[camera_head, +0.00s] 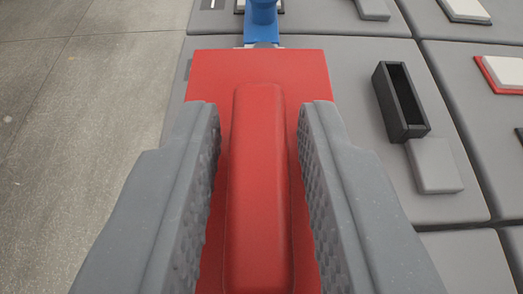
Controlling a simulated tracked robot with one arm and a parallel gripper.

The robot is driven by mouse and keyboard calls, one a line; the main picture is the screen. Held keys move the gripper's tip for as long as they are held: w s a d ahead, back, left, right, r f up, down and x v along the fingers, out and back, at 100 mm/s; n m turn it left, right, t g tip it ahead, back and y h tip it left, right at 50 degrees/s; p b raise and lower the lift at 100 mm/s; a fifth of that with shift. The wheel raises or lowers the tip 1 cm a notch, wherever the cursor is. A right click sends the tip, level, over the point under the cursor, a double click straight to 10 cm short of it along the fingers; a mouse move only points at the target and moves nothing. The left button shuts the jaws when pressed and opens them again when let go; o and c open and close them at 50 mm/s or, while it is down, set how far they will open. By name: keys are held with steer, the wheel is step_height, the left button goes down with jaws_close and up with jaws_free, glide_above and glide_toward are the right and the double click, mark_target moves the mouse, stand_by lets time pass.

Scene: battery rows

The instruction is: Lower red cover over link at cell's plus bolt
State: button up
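A red cover (213,75) fills the middle of the view, a flat plate with a long rounded red ridge (258,180) along it. My gripper (257,108) has one grey finger on each side of the ridge. A strip of red plate shows between the ridge and each finger, so the fingers look open and apart from it. A blue piece with a round post (263,22) stands just beyond the cover's far edge, with a bit of metal beside that edge. The link and bolt under the cover are hidden. I cannot tell whether the cover rests on the cell.
Grey cell tops (345,75) lie around the cover. A black open box (400,100) and a grey block (433,165) stand to the right. A red-edged white piece (503,73) is at the far right. Bare concrete floor (85,120) is on the left.

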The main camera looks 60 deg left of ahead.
steer(key=shift+o, duration=1)
steer(key=s+d+r+m+t+h, duration=0.3)
steer(key=s+d+r, duration=0.3)
steer(key=d, duration=0.4)
steer(key=s+d+r+m+t+h, duration=0.2)
steer(key=s+d+r+m+h, duration=0.3)
steer(key=d+r, duration=0.4)
steer(key=s+d+r+m+t+h, duration=0.3)
steer(key=s+d+r, duration=0.4)
steer(key=d, duration=0.6)
steer(key=shift+r+m+t+h, duration=0.3)
steer(key=shift+r+m+h, duration=0.1)
steer(key=shift+r+m, duration=0.15)
steer(key=shift+s, duration=0.1)
